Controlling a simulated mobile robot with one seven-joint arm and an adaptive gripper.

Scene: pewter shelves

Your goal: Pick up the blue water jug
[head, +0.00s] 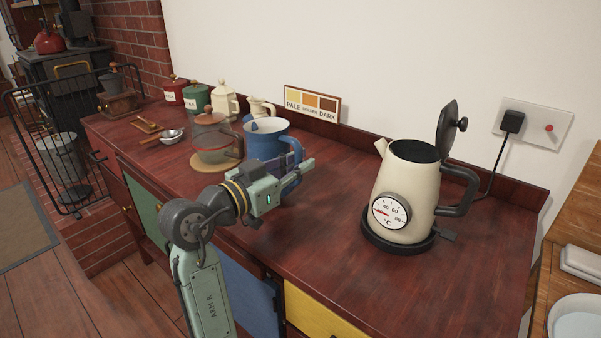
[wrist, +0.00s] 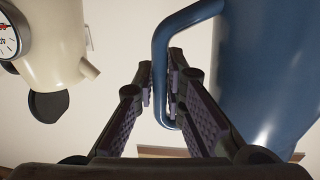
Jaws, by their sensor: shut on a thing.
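The blue water jug (head: 262,143) stands upright on the dark red counter, left of centre in the head view, with its handle towards the right. My gripper (head: 299,168) is at its handle side. In the wrist view the jug's blue body (wrist: 270,75) fills the right side, and its handle (wrist: 160,50) passes between my two fingers (wrist: 162,88). The gripper is shut on the handle. My gripper hides the jug's lower part in the head view, so I cannot tell whether its base touches the counter.
A glass pot (head: 212,140) on a round mat stands close left of the jug. A cream kettle (head: 405,190) with its lid open stands to the right. Canisters (head: 196,98), a cream jug (head: 260,107) and a colour card (head: 312,103) are behind. The counter between jug and kettle is clear.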

